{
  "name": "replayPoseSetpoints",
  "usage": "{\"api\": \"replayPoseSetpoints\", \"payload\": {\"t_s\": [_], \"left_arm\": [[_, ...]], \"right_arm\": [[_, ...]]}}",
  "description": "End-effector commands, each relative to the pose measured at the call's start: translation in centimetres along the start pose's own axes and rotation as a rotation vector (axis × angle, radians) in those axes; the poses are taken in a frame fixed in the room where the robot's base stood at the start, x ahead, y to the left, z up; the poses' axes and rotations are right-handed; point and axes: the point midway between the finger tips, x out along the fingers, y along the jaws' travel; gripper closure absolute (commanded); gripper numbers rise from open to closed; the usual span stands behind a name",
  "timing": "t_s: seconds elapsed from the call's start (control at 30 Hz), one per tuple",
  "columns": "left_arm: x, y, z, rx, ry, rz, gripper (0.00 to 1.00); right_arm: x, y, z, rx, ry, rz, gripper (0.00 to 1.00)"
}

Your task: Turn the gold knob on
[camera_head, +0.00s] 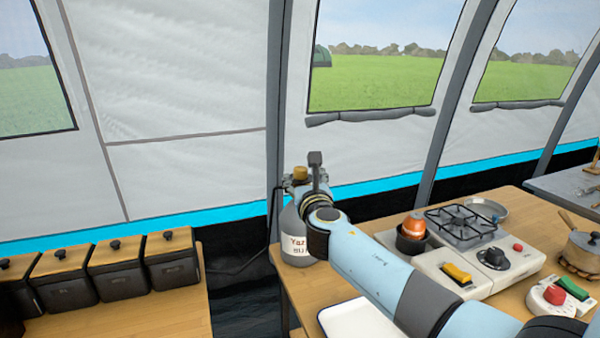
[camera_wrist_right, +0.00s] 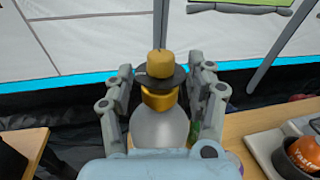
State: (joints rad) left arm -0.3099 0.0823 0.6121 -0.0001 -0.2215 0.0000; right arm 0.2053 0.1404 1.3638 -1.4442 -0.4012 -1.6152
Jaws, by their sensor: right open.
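In the right wrist view the knob (camera_wrist_right: 160,64) stands upright above a dark disc and a gold neck. My right gripper (camera_wrist_right: 166,72) is open, with one finger on each side of the knob and bottle neck. Gaps show between the fingers and the knob. In the head view my right gripper (camera_head: 304,180) partly hides the bottle top. My left gripper is not in view.
A stove (camera_head: 460,250) with an orange can (camera_head: 413,226) in a dark pot stands right of my right arm. A white tray (camera_head: 355,322) lies below the arm. Several black canisters (camera_head: 115,268) line the left counter. A dark hose runs left from the bottle.

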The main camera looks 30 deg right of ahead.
Motion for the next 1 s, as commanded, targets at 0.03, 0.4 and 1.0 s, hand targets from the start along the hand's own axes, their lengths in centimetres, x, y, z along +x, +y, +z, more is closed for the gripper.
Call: {"api": "replayPoseSetpoints", "payload": {"t_s": [0.03, 0.4, 1.0], "left_arm": [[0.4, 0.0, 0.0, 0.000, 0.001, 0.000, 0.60], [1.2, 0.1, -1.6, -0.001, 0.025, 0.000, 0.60], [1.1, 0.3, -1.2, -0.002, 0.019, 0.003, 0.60]], "right_arm": [[1.1, 0.0, -0.1, -0.001, -0.002, 0.000, 0.45], [4.9, 0.0, -0.1, 0.003, 0.001, -0.001, 0.45], [4.9, -0.1, -0.1, 0.003, 0.001, -0.001, 0.92]]}}
